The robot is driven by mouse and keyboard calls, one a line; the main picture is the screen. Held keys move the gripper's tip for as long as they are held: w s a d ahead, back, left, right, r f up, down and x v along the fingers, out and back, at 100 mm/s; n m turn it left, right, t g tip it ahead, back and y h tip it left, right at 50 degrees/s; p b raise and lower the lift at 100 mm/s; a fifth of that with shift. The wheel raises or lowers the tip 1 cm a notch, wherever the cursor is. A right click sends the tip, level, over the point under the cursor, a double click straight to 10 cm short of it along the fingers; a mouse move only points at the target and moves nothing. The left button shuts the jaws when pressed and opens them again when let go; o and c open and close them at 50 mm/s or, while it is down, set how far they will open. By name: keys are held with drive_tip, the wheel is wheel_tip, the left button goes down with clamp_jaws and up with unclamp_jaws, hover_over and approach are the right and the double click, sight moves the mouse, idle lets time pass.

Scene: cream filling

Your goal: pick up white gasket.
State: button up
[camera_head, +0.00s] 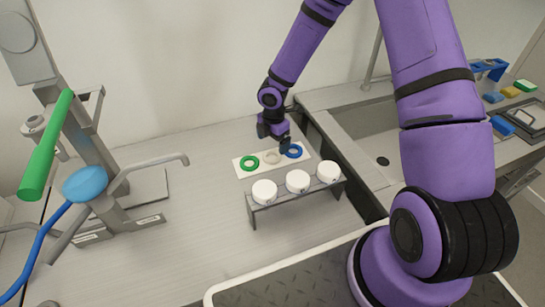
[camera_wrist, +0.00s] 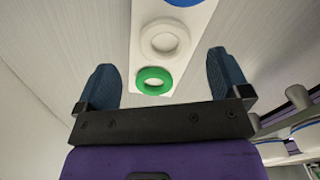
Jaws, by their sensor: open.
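The white gasket (camera_head: 272,157) is a cream-white ring lying on a white board (camera_head: 241,172), between a green ring (camera_head: 249,163) and a blue ring (camera_head: 294,151). In the wrist view the white gasket (camera_wrist: 165,40) lies above the green ring (camera_wrist: 154,81), and the blue ring (camera_wrist: 185,2) is cut by the top edge. My gripper (camera_head: 274,142) is above the board, near the white and blue rings in the head view. In the wrist view its fingers (camera_wrist: 161,84) are wide apart and empty, with the green ring showing between them.
A small rack (camera_head: 285,203) with three white round containers (camera_head: 297,181) stands in front of the board. A grey machine with a green handle (camera_head: 47,145) and blue knob (camera_head: 85,183) stands left. A sink (camera_head: 385,140) with sponges (camera_head: 511,92) beyond is right.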

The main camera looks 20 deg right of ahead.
sight(273, 157)
drive_tip(key=shift+s+f, duration=0.15)
drive_tip(key=shift+f, duration=1.15)
drive_tip(key=shift+s+f, duration=0.1)
drive_tip(key=shift+f, duration=1.2)
drive_tip(key=c, duration=1)
